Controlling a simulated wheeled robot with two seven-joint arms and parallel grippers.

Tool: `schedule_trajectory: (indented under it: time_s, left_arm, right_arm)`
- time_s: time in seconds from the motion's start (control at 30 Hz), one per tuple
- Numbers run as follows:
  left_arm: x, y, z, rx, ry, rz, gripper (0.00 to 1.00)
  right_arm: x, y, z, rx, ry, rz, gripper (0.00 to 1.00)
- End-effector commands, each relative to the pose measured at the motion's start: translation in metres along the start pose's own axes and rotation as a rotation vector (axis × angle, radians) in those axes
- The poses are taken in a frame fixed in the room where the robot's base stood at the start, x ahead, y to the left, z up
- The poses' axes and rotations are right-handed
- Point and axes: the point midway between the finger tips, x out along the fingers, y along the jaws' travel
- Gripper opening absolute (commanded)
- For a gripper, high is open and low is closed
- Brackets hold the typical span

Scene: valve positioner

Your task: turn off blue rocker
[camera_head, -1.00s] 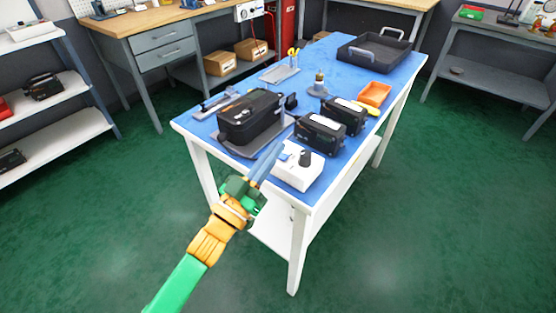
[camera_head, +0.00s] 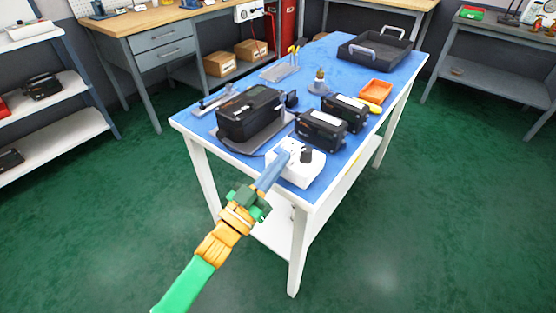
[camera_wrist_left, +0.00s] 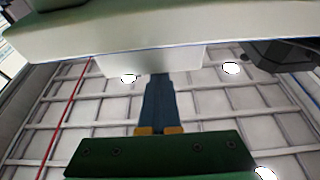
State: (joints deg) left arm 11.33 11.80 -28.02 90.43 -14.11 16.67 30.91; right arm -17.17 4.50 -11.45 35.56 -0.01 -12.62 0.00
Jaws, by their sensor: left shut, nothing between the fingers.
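A white control box (camera_head: 313,170) with a black knob (camera_head: 306,156) sits at the near corner of the blue-topped table. My left gripper (camera_head: 281,160) has its blue fingers shut with nothing between them. Its fingertips overlap the left part of the box in the head view. The blue rocker cannot be made out; the blue fingers cover that part of the box. In the left wrist view the shut fingers (camera_wrist_left: 158,78) point at the pale box (camera_wrist_left: 150,63); whether they touch it I cannot tell. My right gripper is not in view.
The table (camera_head: 355,150) also holds a large black device (camera_head: 250,115), two smaller black units (camera_head: 320,130), an orange tray (camera_head: 376,89) and a black tray (camera_head: 374,50) at the far end. Green floor is free around the near side.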

Motion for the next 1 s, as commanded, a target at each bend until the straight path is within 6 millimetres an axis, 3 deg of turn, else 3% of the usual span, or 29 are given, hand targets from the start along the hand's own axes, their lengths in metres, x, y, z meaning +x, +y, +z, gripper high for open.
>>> schedule_trajectory:
  time_s: [0.13, 0.3, 0.37, 0.6, 0.8, 1.0]
  left_arm:
    - [0.005, -0.001, -0.012, 0.0, -0.001, -0.002, 0.0]
    - [0.023, -0.006, -0.053, 0.004, 0.001, -0.003, 0.0]
    - [-0.002, -0.006, -0.035, 0.001, -0.004, -0.004, 0.0]
    - [-0.057, -0.008, -0.034, 0.003, -0.003, -0.004, 0.0]
    - [-0.08, -0.009, -0.035, 0.001, -0.001, -0.004, 0.0]
    - [-0.083, -0.009, -0.037, 0.002, 0.002, -0.003, 0.0]
  right_arm:
    - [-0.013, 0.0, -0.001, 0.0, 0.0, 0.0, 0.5]
    - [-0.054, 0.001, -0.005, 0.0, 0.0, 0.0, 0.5]
    - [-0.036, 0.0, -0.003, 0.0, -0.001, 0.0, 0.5]
    - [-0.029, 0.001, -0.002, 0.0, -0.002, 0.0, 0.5]
    - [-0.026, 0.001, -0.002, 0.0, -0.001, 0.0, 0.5]
    - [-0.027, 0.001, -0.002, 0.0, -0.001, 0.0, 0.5]
